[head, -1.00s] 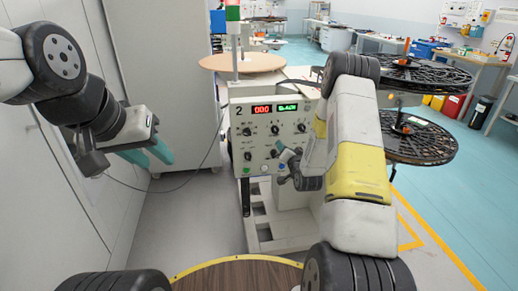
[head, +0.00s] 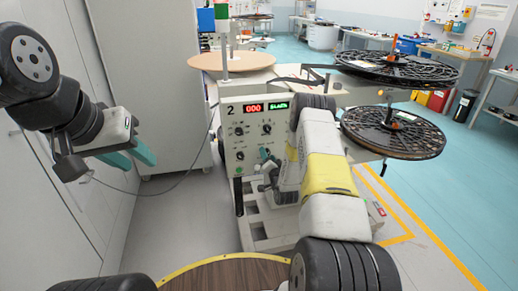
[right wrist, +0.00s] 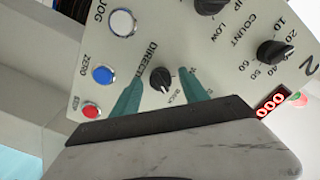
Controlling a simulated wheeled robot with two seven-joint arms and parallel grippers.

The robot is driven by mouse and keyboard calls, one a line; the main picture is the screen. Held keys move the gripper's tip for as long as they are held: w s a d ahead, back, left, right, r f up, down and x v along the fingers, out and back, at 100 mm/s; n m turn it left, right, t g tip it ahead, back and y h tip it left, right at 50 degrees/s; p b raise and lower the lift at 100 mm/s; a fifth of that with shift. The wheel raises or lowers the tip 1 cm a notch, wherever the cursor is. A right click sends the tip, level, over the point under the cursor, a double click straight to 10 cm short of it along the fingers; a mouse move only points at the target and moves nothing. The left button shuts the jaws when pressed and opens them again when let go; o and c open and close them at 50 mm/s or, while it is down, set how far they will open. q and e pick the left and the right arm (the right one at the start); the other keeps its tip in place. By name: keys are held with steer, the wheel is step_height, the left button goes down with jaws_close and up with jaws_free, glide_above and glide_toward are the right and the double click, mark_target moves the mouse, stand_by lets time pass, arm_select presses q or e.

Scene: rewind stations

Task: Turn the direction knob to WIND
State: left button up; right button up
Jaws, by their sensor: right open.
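The direction knob (right wrist: 160,80) is small, round and black, on the pale control panel beside a partly covered "DIRECTION" label. Its pointer is too small to read for certain. A label that looks like "BACK" shows near it; no WIND label can be read. My right gripper (right wrist: 160,77) is open, with one teal fingertip on each side of the knob; I cannot tell whether they touch it. In the head view my right gripper (head: 266,162) is at the panel's lower part. My left gripper (head: 134,157) hangs open and empty at the left, away from the panel.
The panel (head: 232,140) also carries a count knob (right wrist: 276,50), a blue button (right wrist: 103,75), a white button (right wrist: 122,21) and a red button (right wrist: 91,110). Black reels (head: 395,132) stand right of it. A cabinet (head: 150,80) stands left. A round wooden table (head: 225,275) is in front.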

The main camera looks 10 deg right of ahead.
steer(key=shift+w, duration=0.15)
jaws_close()
stand_by(0.4)
steer(key=n, duration=1.1)
steer(key=shift+n, duration=0.6)
